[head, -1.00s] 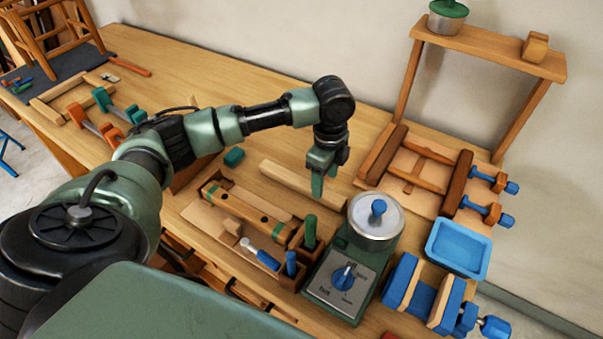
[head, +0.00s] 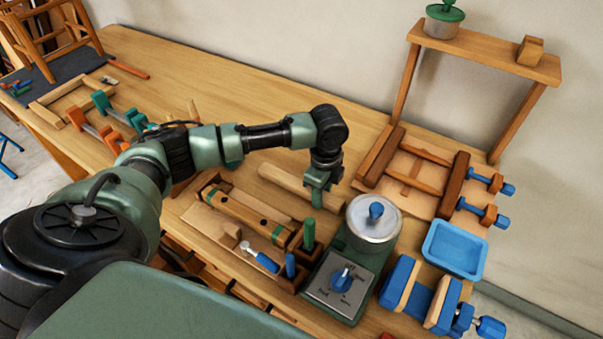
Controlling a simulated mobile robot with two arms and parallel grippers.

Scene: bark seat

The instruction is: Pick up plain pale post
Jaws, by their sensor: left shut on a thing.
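The plain pale post (head: 283,180) is a long light-wood bar lying on the workbench, behind the wooden tray of parts. My left gripper (head: 317,198) is at the post's right-hand end, with its fingers pointing down and shut on it. The fingers and wrist hide part of that end. I cannot tell whether the post is clear of the bench top. My right gripper is not in view.
A green machine with a metal pot (head: 374,218) stands close to the right of the gripper. A wooden tray (head: 205,216) with a green-banded post, tools and small compartments lies in front. A clamped wooden frame (head: 455,185) and a blue tray (head: 455,249) are at right.

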